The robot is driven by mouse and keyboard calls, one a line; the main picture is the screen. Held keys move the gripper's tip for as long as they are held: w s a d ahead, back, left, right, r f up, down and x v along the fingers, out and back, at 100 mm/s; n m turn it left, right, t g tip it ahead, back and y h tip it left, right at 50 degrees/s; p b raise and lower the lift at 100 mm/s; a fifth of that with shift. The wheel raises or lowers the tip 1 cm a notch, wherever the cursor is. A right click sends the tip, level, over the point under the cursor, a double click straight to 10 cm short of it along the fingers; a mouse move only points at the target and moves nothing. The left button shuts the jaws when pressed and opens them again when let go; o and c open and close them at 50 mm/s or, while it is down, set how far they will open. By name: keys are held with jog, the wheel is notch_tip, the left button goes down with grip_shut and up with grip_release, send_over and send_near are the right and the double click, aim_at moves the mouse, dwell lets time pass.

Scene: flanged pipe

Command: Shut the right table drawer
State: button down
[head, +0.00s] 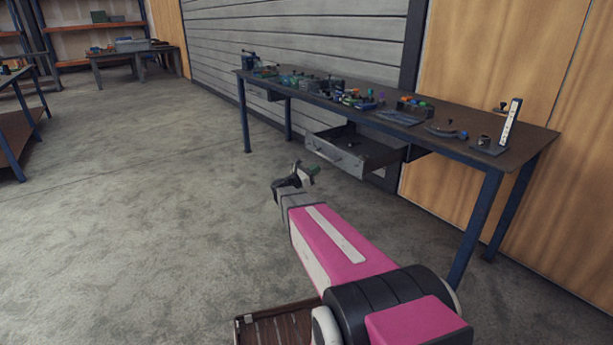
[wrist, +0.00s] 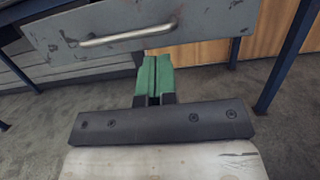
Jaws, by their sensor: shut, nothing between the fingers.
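The right table drawer (head: 338,156) is a grey metal box under the worktable, pulled out and open toward my arm. Its scuffed front (wrist: 205,18) with a silver bar handle (wrist: 128,36) fills the top of the wrist view. My gripper (head: 316,169) is at the end of my pink arm, in front of the drawer front and a little below it in the head view. In the wrist view its green fingers (wrist: 153,75) are pressed together and empty, just below the handle and right of its middle. I cannot tell whether they touch the drawer.
The long worktable (head: 540,138) has blue legs (head: 474,228) and carries several tools and pipe parts. Another drawer (head: 262,92) sits closer to its far left end. Open concrete floor (head: 130,200) lies to the left. Another table (head: 110,54) and shelves stand at the back.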

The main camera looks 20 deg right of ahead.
jog(key=shift+x, duration=2.85)
jog(key=shift+d, duration=0.15)
